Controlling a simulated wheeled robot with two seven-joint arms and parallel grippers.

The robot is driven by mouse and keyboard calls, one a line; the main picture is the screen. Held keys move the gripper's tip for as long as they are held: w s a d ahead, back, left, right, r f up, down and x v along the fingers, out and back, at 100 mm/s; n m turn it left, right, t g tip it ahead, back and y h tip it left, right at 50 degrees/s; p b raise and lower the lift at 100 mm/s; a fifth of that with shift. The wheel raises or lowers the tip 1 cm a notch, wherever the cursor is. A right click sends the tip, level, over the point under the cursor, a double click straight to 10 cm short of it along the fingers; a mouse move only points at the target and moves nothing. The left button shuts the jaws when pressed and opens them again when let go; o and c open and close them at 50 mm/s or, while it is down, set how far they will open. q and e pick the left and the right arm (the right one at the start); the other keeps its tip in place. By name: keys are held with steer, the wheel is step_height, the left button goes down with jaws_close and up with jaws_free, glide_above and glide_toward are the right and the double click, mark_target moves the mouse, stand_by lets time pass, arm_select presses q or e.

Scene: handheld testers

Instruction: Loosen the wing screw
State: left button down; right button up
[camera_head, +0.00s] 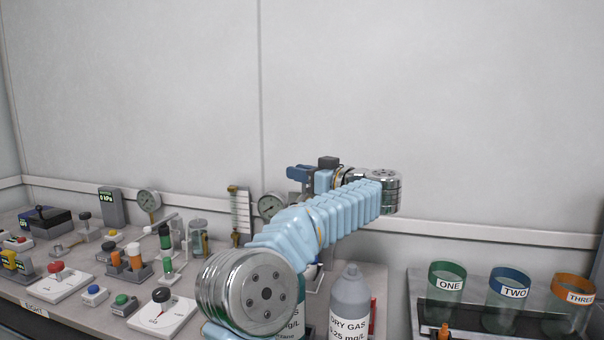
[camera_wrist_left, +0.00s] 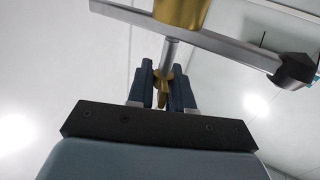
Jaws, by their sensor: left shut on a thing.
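The wing screw (camera_wrist_left: 161,88) is a small brass piece in the left wrist view, below a thin metal rod (camera_wrist_left: 170,53). My left gripper (camera_wrist_left: 162,72) has its two dark blue fingers close on either side of the brass piece, shut on it. In the head view my left gripper (camera_head: 299,173) is above the back of the bench, pointing left. The wing screw cannot be made out there. My right gripper is in neither view.
A grey bar (camera_wrist_left: 215,40) with a brass cylinder (camera_wrist_left: 181,12) lies beyond the fingers. A dial gauge (camera_head: 270,206) and an upright scale (camera_head: 241,215) stand near my arm. A grey gas bottle (camera_head: 350,300) stands in front. Labelled cups, such as ONE (camera_head: 446,300), are at right.

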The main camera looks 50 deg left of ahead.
arm_select(q)
steer(key=shift+s+n+g+h, duration=0.1)
steer(key=shift+n+g+h, duration=0.3)
steer(key=shift+n+g, duration=1.25)
steer(key=shift+g, duration=0.65)
steer(key=c, duration=1.1)
jaws_free()
steer(key=v, duration=1.3)
steer(key=shift+d+r, duration=0.1)
steer(key=shift+d, duration=0.3)
